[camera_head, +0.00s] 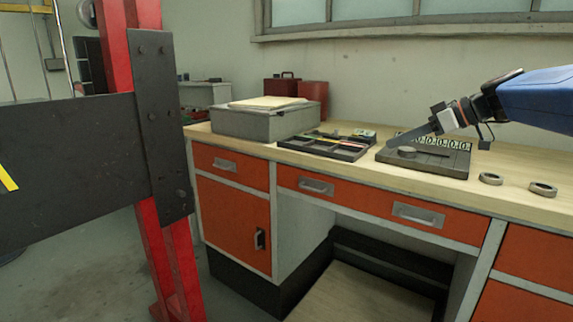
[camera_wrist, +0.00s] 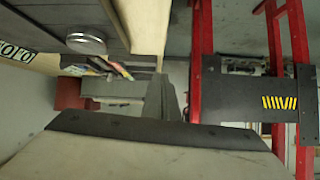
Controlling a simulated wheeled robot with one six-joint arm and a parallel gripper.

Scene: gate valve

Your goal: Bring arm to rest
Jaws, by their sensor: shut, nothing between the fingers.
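My arm (camera_head: 545,97), blue with a dark wrist, reaches in from the right edge of the head view, above the workbench. My gripper (camera_head: 394,145) points left and down, over a dark slab on the bench top. Its dark, tapered fingers are together with nothing between them. The fingers also show in the middle of the wrist view (camera_wrist: 161,88). I cannot tell in the head view how high the fingertips are above the slab.
The wooden bench (camera_head: 510,190) has orange drawers. On it are the dark slab (camera_head: 450,163) with a round disc (camera_head: 407,152), two metal rings (camera_head: 490,179) (camera_head: 543,189), a tool tray (camera_head: 340,150) and a grey box (camera_head: 250,122). A red-and-black frame (camera_head: 172,240) stands at left.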

